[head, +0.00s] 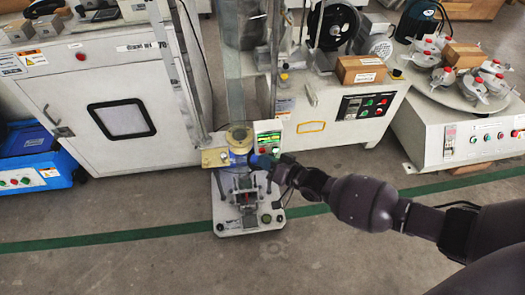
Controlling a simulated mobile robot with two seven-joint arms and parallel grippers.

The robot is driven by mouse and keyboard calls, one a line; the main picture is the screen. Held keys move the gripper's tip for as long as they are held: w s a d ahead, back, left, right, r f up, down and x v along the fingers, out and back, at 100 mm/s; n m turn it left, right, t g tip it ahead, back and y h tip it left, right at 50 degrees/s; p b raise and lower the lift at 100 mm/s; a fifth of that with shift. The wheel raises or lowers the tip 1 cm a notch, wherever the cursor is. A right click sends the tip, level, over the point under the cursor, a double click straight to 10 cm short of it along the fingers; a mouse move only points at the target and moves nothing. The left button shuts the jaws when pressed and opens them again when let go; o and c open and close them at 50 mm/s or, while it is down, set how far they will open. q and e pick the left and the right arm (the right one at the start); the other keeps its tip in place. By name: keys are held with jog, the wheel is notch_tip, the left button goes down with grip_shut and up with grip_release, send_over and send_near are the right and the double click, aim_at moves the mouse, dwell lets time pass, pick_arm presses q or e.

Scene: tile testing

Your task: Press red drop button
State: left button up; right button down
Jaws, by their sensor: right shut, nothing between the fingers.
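A small tile tester (232,221) stands on the floor in the middle of the head view. Its control box (268,138) has a lit green display. A small red button (263,150) shows below the display, partly crowded by my gripper. My right gripper (260,161) comes in from the right, with its blue tip just below and in front of the control box. It is shut and empty. I cannot tell whether the tip touches the button or the box. My left gripper is out of view.
A white cabinet (60,84) with a dark-framed window stands at the left, beside a blue machine (28,140). A white machine (345,128) with a cardboard box (360,70) is behind at the right. A round table (440,95) holds several jars. Grey floor in front is clear.

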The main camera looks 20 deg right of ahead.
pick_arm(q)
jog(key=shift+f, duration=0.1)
pick_arm(e)
jog(key=shift+w+d, duration=0.1)
jog(key=shift+w, duration=0.3)
dwell(0.6)
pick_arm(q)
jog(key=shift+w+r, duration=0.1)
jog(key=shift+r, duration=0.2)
pick_arm(e)
jog(key=shift+s+a, duration=0.25)
jog(key=shift+s, duration=0.6)
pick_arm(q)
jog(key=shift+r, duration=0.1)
pick_arm(e)
jog(key=shift+s, duration=0.1)
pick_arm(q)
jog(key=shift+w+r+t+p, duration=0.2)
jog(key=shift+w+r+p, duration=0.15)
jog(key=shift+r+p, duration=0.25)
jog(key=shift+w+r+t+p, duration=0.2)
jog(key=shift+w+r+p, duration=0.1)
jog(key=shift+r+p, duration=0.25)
pick_arm(e)
jog(key=s, duration=0.2)
jog(key=s+a, duration=0.1)
jog(key=s, duration=0.1)
jog(key=shift+s+a, duration=0.2)
jog(key=shift+s, duration=0.1)
